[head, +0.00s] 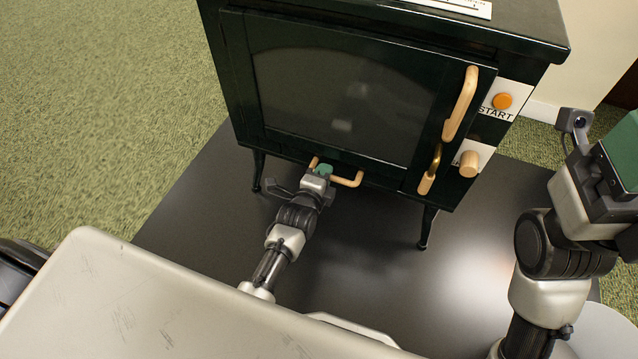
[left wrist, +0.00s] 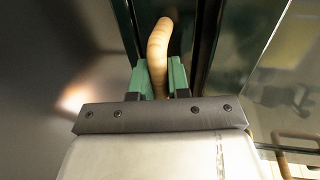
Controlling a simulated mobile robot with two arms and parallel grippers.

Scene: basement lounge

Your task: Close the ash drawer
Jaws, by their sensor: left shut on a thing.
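The black stove stands ahead in the head view. The ash drawer's light wooden bar handle (head: 346,181) sits low on its front, below the dark glass door (head: 340,95). My left gripper (head: 322,170) is shut on this handle near its left part. In the left wrist view, the green fingers of my left gripper (left wrist: 160,78) close on both sides of the wooden handle (left wrist: 158,45). The drawer front is mostly hidden, and I cannot tell how far out it stands. My right arm is at the right edge of the head view; its fingertips do not show clearly.
The stove door has a tall wooden handle (head: 461,103) and a lower latch handle (head: 430,170). An orange start button (head: 502,101) and a wooden knob (head: 469,163) are at its right. A dark floor plate (head: 200,215) lies under the stove, with green carpet (head: 90,110) around.

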